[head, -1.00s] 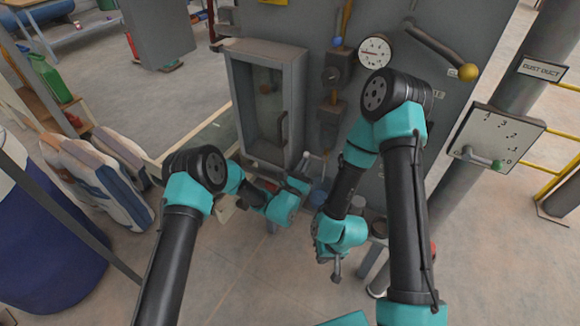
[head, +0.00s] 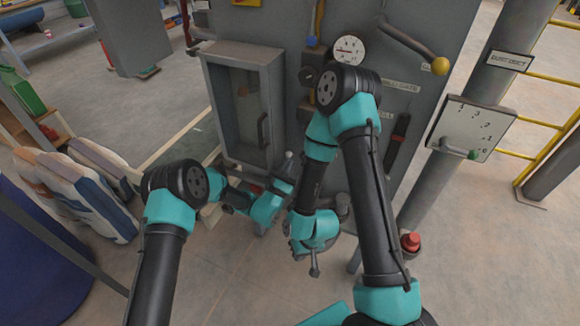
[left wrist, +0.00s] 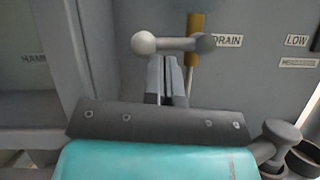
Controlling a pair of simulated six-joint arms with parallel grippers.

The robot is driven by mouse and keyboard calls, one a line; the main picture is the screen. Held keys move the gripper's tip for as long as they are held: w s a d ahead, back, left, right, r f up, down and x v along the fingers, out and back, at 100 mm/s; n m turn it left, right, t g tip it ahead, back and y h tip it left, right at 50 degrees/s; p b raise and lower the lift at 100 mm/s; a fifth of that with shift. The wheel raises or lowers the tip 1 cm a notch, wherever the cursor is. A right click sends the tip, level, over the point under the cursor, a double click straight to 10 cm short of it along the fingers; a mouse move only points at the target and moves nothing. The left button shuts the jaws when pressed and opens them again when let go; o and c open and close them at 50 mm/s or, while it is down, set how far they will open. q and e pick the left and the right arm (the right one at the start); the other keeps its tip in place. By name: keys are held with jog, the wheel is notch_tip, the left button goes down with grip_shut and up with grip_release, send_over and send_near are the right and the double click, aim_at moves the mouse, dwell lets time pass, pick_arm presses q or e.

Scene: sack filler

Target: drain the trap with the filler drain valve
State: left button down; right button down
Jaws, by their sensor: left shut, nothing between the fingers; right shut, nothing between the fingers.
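In the left wrist view, a grey lever with a pale ball end (left wrist: 143,43) runs sideways to a darker hub, beside a label reading DRAIN (left wrist: 228,41) on the grey panel. My left gripper (left wrist: 167,62) is shut and empty, its fingertips just below the lever bar in that view. Whether they touch the bar I cannot tell. In the head view my left gripper (head: 287,168) is low in front of the machine, near the cabinet's lower right corner, and the lever is too small to make out. My right gripper (head: 315,268) is shut, pointing down over open floor.
A cabinet with a dark handle (head: 262,130) stands left of the gauge (head: 348,50). A long lever with a yellow ball (head: 440,66) sticks out at upper right. A scale board (head: 470,128) is by the duct. Filled sacks (head: 80,195) lie at left. Front floor is clear.

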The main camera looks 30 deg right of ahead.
pick_arm(q)
jog(key=s+a+f, duration=0.6)
jog(key=a+f, duration=0.1)
jog(key=f, duration=0.1)
jog(key=shift+s+a+f, duration=0.15)
jog(key=shift+s+a, duration=0.05)
jog(key=shift+s, duration=0.2)
jog(key=shift+s, duration=0.1)
